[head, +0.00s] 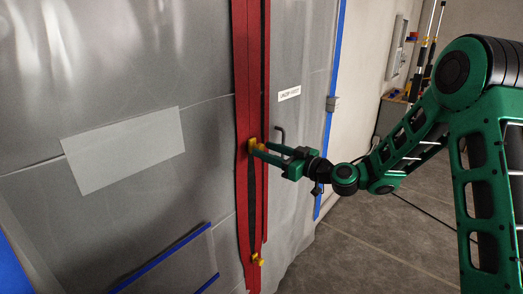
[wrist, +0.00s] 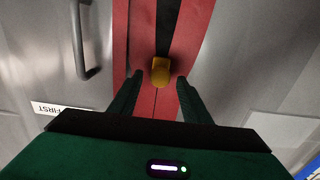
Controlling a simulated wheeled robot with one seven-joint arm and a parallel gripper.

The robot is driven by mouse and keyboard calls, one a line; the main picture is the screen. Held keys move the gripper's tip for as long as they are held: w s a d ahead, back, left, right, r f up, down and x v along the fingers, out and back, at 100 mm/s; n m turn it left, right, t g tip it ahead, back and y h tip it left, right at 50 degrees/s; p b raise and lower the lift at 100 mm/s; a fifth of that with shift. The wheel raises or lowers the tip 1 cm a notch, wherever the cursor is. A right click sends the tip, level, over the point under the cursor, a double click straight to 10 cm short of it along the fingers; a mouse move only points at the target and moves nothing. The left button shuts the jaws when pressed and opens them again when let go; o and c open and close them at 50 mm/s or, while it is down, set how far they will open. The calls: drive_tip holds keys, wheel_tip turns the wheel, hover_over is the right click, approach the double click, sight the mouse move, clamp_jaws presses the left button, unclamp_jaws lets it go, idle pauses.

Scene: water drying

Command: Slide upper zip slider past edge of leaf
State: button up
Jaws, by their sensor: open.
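The upper zip slider (head: 252,144) is a small yellow block on the red vertical zip (head: 243,70) in the plastic sheeting. In the wrist view the slider (wrist: 160,71) sits between and just beyond my fingertips. My gripper (head: 261,151) is open, its fingers on either side of the slider in the wrist view (wrist: 157,84); I cannot tell whether they touch it. A dark gap opens in the zip below the slider in the head view. A lower yellow slider (head: 258,261) sits near the bottom. I cannot make out the leaf's edge for certain.
A dark bar handle (head: 281,135) stands just right of the zip, close to my gripper, under a white label (head: 289,94). A pale rectangular panel (head: 124,149) is at left. Blue tape (head: 331,110) edges the sheeting at right. Grey floor (head: 350,255) lies open at lower right.

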sight(262, 149)
drive_tip(key=shift+x, duration=1.6)
